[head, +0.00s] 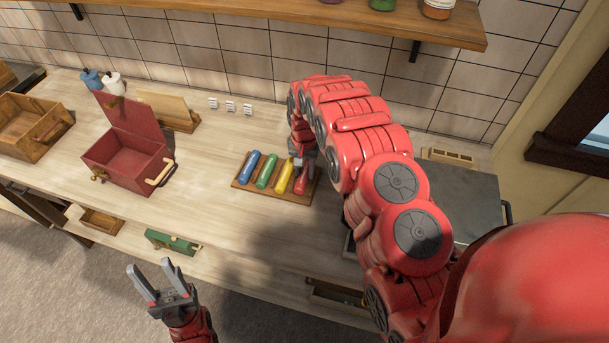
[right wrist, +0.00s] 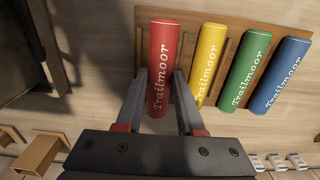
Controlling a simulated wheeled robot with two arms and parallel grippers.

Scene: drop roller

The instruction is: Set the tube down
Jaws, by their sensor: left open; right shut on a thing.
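A red tube (head: 299,184) lies at the right end of the wooden rack (head: 243,187), beside the yellow tube. My right gripper (head: 303,172) is over it from above. In the right wrist view the red tube (right wrist: 160,60) sits between the two fingers of my right gripper (right wrist: 159,85), which is shut on it. The tube lines up with the other tubes; I cannot tell whether it rests fully on the rack. My left gripper (head: 150,284) is open and empty, in front of the counter's edge.
Yellow (head: 285,177), green (head: 266,171) and blue tubes (head: 249,166) lie on the rack. An open red box (head: 128,165) and a wooden crate (head: 33,128) stand to the left. Counter (head: 205,180) between red box and rack is clear. A shelf (head: 290,22) hangs above.

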